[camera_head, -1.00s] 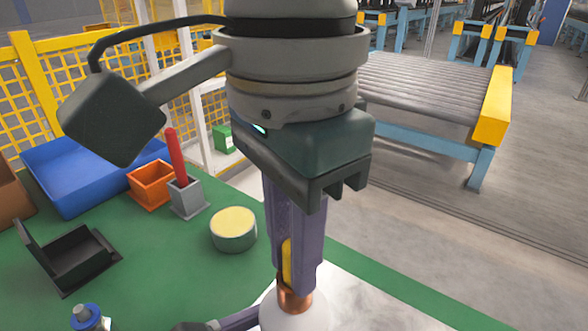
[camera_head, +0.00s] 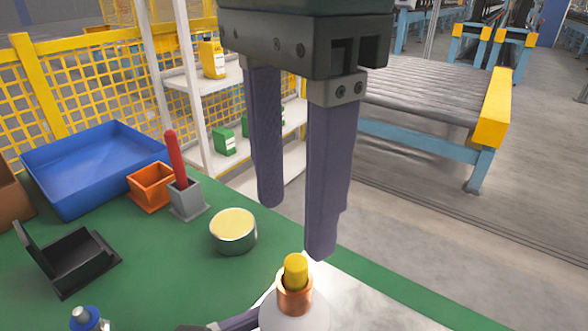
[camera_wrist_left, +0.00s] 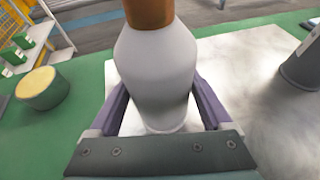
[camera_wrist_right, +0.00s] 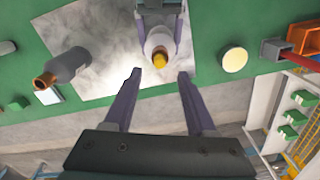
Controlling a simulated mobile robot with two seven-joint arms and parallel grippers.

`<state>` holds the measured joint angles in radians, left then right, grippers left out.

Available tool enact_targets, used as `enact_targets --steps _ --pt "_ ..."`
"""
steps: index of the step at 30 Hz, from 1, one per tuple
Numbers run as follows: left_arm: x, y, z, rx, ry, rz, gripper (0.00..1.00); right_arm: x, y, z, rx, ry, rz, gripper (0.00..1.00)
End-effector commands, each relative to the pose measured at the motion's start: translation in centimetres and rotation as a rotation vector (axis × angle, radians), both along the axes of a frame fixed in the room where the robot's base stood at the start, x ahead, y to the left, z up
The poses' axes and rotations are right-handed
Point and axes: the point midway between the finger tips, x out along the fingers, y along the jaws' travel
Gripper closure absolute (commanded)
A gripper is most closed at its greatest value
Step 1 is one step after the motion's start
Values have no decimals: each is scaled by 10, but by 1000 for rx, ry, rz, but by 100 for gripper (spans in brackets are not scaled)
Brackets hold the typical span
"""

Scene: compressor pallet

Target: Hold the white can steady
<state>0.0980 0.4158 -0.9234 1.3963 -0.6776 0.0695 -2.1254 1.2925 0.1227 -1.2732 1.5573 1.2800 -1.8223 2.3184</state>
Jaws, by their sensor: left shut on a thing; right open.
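The white can (camera_head: 290,322) stands upright at the bottom of the head view, partly cut off. It has a copper-coloured neck (camera_head: 295,298) with a yellow plug (camera_head: 295,268) standing in its top. In the left wrist view my left gripper (camera_wrist_left: 158,92) is shut on the white can (camera_wrist_left: 155,72), one finger on each side. My right gripper (camera_head: 295,228) is open and empty above the yellow plug, its fingers well apart. In the right wrist view the right gripper (camera_wrist_right: 158,74) points at the can, with the yellow plug (camera_wrist_right: 160,60) just beyond the fingertips.
A round tin with a yellow top (camera_head: 233,230) stands left of the can on the green surface (camera_head: 170,270). A black holder (camera_head: 75,258), blue tray (camera_head: 60,185), orange box (camera_head: 150,190) and grey holder with a red rod (camera_head: 175,155) lie farther left.

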Motion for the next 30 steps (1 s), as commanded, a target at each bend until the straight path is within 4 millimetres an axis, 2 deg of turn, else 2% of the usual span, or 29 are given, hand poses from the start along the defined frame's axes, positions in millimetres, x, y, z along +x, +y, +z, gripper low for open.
enact_targets --steps 3,9,23,24,28,30 --pt "0 0 0 -1 1 0 100 0 1 26 2 -3 1 43" --pt "0 0 0 -1 1 0 100 0 1 52 1 -1 -1 43" --pt "0 0 0 -1 1 0 100 0 0 57 -1 1 0 43" --pt "0 0 0 -1 1 0 14 0 0 57 -1 1 0 43" --pt "0 0 0 -1 1 0 0 0 0 57 -1 1 0 43" --pt "0 0 0 0 0 0 0 0 0 57 -1 1 0 43"
